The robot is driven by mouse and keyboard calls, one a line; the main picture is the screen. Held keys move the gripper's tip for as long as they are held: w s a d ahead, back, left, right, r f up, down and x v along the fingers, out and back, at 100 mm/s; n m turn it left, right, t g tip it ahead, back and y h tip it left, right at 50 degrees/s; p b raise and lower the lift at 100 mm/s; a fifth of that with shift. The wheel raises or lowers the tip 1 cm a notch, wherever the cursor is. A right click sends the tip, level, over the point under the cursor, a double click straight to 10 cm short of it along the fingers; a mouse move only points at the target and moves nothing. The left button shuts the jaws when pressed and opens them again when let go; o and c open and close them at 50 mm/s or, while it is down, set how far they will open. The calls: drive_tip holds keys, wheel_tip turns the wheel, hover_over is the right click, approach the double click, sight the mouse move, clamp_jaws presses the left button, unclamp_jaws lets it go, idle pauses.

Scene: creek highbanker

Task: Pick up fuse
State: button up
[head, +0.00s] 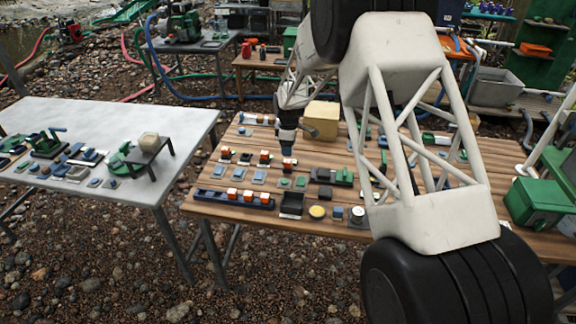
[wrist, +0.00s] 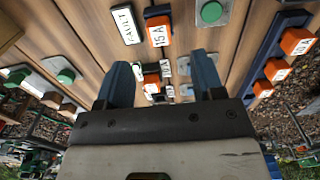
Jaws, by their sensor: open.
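Several small orange fuses with white labels lie on the wooden table. In the head view, loose ones sit in a row, such as the left one (head: 226,151) and the middle one (head: 264,155). More stand in a dark blue rail (head: 212,195). My gripper (head: 287,150) points down over the right end of the loose row. In the wrist view, my gripper (wrist: 160,62) is open, with its blue fingers on either side of a small orange fuse (wrist: 152,79), apart from it. A fuse marked 15A (wrist: 158,30) lies beyond the fingertips, beside a FAULT plate (wrist: 125,25).
The rail's fuses (wrist: 297,41) stand right of my fingers in the wrist view. Green buttons on grey plates (wrist: 66,76) lie left. In the head view, a tan block (head: 322,119) stands behind my gripper, and a black tray (head: 291,205) lies in front.

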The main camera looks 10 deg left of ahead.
sight(288, 161)
drive_tip(key=shift+f, duration=1.25)
drive_tip(key=shift+f, duration=0.15)
drive_tip(key=shift+a+f, duration=0.1)
drive_tip(key=shift+f, duration=2.35)
drive_tip(key=c, duration=1)
